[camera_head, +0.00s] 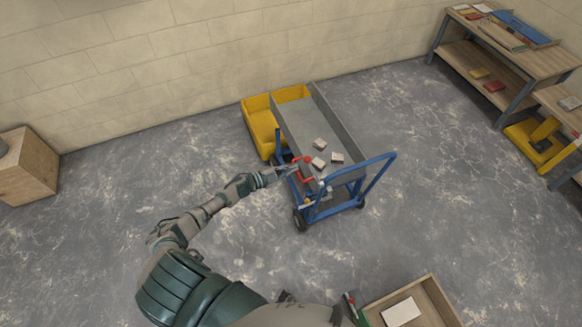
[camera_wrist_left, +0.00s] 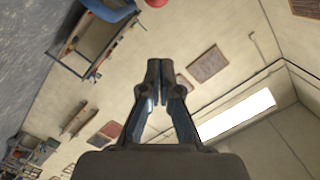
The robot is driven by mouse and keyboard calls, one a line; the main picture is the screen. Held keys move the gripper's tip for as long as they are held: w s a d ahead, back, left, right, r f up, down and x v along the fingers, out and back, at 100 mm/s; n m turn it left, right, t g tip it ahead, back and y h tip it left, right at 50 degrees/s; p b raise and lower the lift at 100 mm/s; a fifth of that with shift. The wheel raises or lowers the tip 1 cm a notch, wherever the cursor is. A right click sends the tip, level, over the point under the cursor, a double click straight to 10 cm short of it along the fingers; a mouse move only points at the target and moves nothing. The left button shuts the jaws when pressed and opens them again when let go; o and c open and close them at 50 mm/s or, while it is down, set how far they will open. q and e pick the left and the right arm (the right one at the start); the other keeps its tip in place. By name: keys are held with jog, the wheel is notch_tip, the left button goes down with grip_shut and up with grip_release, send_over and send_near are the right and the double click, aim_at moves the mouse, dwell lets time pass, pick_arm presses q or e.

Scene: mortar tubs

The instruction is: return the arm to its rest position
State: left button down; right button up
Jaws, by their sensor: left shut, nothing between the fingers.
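My left arm reaches from the bottom left of the head view toward the blue cart. My left gripper (camera_head: 288,170) is at the near left end of the cart, beside a red object (camera_head: 303,168); whether they touch I cannot tell. In the left wrist view the fingers (camera_wrist_left: 160,68) are together with nothing between them, against a background of wall and ceiling. A bit of red and a blue shape show at the top of that view. My right gripper cannot be made out.
The blue cart (camera_head: 350,207) carries a grey tray (camera_head: 295,112) with several small pale blocks. A yellow tub (camera_head: 262,130) stands beside it. A wooden box (camera_head: 435,292) is at the bottom right, a wooden crate (camera_head: 28,170) at left, workbenches (camera_head: 545,62) at right. Floor left of the cart is clear.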

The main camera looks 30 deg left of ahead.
pick_arm(q)
jog(key=s+a+f+n+g+y, duration=0.1)
jog(key=s+f+n+y, duration=0.2)
jog(key=s+f, duration=0.5)
jog(key=s+f+n+g+y, duration=0.2)
jog(key=s+f+n, duration=0.15)
jog(key=f, duration=0.85)
jog(key=s+a+f+n+g+y, duration=0.1)
jog(key=s+f+n+y, duration=0.2)
jog(key=s+f, duration=0.5)
jog(key=s+d+f+n+g, duration=0.1)
jog(key=s+d+f+g, duration=0.2)
jog(key=s, duration=0.8)
jog(key=s+d+f+n+g, duration=0.1)
jog(key=s+d+f+g, duration=0.2)
jog(key=s+f, duration=0.5)
jog(key=s+d+f+n+g+y, duration=0.1)
jog(key=s+d+f, duration=0.4)
jog(key=s, duration=0.8)
jog(key=shift+s+f+n+g, duration=0.4)
jog(key=shift+n+g, duration=0.05)
jog(key=shift+g, duration=0.65)
pick_arm(e)
jog(key=shift+d, duration=0.85)
jog(key=shift+a, duration=0.1)
jog(key=shift+a+f, duration=0.1)
jog(key=shift+a, duration=0.1)
